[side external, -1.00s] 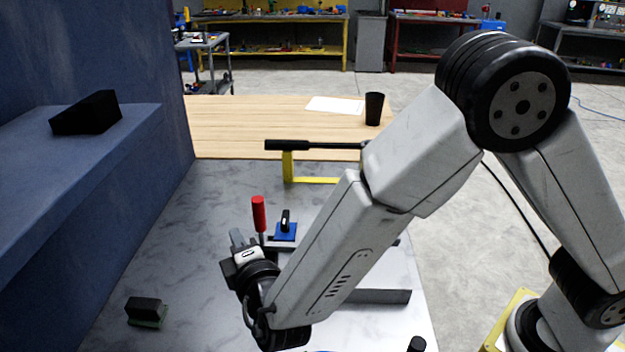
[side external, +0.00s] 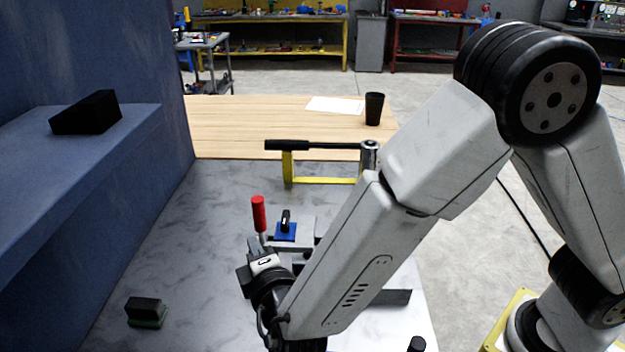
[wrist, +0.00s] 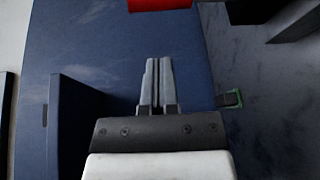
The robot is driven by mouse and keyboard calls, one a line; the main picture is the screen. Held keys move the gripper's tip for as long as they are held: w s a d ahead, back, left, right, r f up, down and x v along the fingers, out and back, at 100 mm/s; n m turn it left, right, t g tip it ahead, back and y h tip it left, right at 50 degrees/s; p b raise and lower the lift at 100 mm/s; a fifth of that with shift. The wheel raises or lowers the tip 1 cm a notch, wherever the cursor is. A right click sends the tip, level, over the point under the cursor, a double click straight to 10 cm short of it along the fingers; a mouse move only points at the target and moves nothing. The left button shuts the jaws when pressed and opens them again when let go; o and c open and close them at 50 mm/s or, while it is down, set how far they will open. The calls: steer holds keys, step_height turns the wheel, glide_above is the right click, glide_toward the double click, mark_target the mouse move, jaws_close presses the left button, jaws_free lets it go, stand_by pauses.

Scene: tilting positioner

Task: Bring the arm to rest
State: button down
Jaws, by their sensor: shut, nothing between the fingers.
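My gripper (wrist: 157,64) shows in the wrist view with its two grey fingers together and nothing between them. In the side view my gripper (side external: 254,244) is low over the grey table, just in front of the red-handled clamp (side external: 259,214). The fingertips are partly lost against the dark fixture there. My arm reaches from the yellow base at the right, over a high elbow, down to the gripper. The clamp's red handle (wrist: 160,4) shows at the top of the wrist view.
A blue block with a black knob (side external: 285,232) sits behind the gripper. A yellow-framed bar (side external: 320,180) stands farther back. A green-based black block (side external: 146,312) lies front left. A blue wall and shelf (side external: 60,150) close the left side. A black cup (side external: 374,108) stands on the wooden table.

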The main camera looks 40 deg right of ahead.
steer(key=s+d+f+m+g, duration=0.2)
steer(key=s+d+m+g, duration=0.1)
steer(key=d+g, duration=0.2)
steer(key=s+d+f+m+g, duration=0.2)
steer(key=s+d+m+g, duration=0.1)
steer(key=d, duration=0.6)
steer(key=s+d+f+m+g, duration=0.2)
steer(key=s+d+m+g, duration=0.1)
steer(key=d+g, duration=0.4)
steer(key=shift+s+d+f+m+y, duration=0.1)
steer(key=shift+s+f+m+y, duration=0.05)
steer(key=shift+s, duration=0.3)
steer(key=shift+s+d+f+m+y, duration=0.1)
steer(key=shift+s+m+y, duration=0.05)
steer(key=shift+s, duration=0.3)
steer(key=shift+s+d+m+y, duration=0.1)
steer(key=shift+s+m+y, duration=0.3)
steer(key=shift+y, duration=0.1)
steer(key=shift+s+d+m+y, duration=0.2)
steer(key=shift+s+m+y, duration=0.15)
steer(key=shift+m+y, duration=0.55)
steer(key=shift+d+r+m+t+y, duration=0.25)
steer(key=shift+m+t+y, duration=0.05)
steer(key=shift+m+y, duration=0.35)
steer(key=shift+w+d+r+m+t+y, duration=0.2)
steer(key=shift+d+r+m+t+y, duration=0.3)
steer(key=shift+m, duration=0.45)
